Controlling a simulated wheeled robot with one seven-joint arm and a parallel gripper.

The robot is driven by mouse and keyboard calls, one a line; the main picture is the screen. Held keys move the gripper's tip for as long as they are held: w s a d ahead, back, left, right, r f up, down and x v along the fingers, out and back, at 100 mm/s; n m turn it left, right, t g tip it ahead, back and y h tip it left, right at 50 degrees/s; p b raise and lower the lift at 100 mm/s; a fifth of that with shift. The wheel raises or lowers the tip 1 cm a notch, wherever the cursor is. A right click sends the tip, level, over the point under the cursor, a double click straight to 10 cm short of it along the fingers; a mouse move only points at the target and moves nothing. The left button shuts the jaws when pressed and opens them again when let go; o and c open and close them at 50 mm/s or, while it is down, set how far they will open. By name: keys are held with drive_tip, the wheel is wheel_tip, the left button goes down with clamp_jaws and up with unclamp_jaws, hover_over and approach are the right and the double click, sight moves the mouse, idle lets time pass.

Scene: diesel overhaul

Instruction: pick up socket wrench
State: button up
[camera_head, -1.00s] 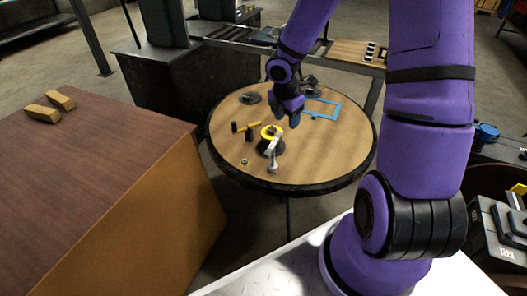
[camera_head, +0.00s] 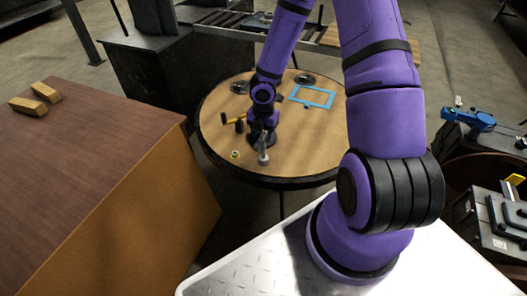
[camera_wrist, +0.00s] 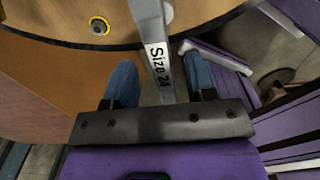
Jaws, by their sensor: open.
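The socket wrench (camera_wrist: 155,45) is a grey metal bar with a white "Size 24" label. In the wrist view it runs from the top edge down between my two blue fingers. My gripper (camera_wrist: 160,82) is open around it, with a visible gap on each side. In the head view the wrench's silver end (camera_head: 263,156) shows just below my gripper (camera_head: 262,138), toward the round table's near edge. My wrist covers most of the wrench and its black support there.
The round wooden table (camera_head: 305,150) has a dark rim. A blue frame (camera_head: 312,97), yellow and black pieces (camera_head: 238,120) and a small ring (camera_head: 235,155) lie on it. A brown box (camera_head: 90,130) with two wooden blocks stands to the left.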

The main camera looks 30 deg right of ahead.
hover_over(264, 157)
drive_tip(key=f, duration=0.5)
drive_tip(key=shift+w+d, duration=0.15)
drive_tip(key=shift+w, duration=0.2)
drive_tip(key=shift+r, duration=0.1)
clamp_jaws()
